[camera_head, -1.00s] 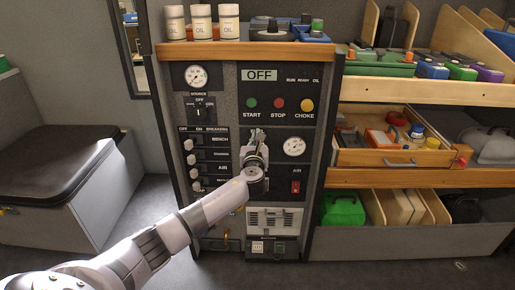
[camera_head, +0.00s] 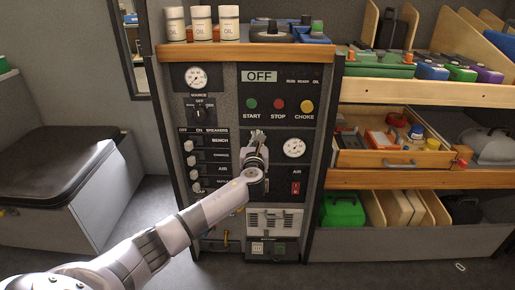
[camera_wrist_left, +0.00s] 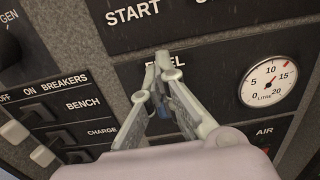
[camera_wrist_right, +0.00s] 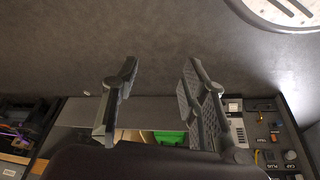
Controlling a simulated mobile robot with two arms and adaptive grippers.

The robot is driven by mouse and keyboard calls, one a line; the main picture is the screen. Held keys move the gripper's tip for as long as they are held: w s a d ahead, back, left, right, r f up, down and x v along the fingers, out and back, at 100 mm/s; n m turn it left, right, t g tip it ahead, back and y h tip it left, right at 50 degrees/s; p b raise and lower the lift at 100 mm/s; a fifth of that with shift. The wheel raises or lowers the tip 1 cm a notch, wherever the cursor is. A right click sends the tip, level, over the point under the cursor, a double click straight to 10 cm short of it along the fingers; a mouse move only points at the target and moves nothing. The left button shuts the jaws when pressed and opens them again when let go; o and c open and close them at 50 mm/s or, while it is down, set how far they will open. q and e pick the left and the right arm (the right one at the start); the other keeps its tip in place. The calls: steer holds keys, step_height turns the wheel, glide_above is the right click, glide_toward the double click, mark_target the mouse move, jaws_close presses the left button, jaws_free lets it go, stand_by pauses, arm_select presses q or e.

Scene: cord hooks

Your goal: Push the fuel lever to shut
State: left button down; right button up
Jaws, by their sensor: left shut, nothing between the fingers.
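The fuel panel (camera_wrist_left: 210,70) is a dark plate with a partly covered FUEL label and a round litre gauge (camera_wrist_left: 268,82), under the START button. My left gripper (camera_head: 256,134) is in front of this panel, left of the gauge. In the left wrist view its fingertips (camera_wrist_left: 162,60) are together over the FUEL label, with nothing between them. I cannot make out the fuel lever; the gripper and wrist cover much of the panel. I cannot tell whether the fingertips touch anything. My right gripper (camera_wrist_right: 158,85) is open and empty in the right wrist view, away from the panel.
Breaker switches (camera_head: 190,160) line the panel's left side. The START button (camera_head: 252,103), STOP button (camera_head: 278,104) and CHOKE knob (camera_head: 306,106) are just above my left gripper. A red switch (camera_head: 296,187) is lower right. An open drawer (camera_head: 385,157) juts out at the right.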

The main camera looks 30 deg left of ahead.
stand_by(0.3)
arm_select(q)
steer(key=shift+f+b, duration=0.95)
steer(key=shift+f, duration=0.5)
arm_select(e)
steer(key=shift+w+a+t, duration=0.1)
steer(key=shift+w+t, duration=0.15)
steer(key=shift+t, duration=0.05)
steer(key=shift+s+f, duration=0.1)
steer(key=shift+s, duration=0.05)
arm_select(q)
steer(key=shift+p+v, duration=1.65)
steer(key=shift+v, duration=0.1)
arm_select(e)
steer(key=shift+g, duration=0.4)
steer(key=shift+x, duration=2.35)
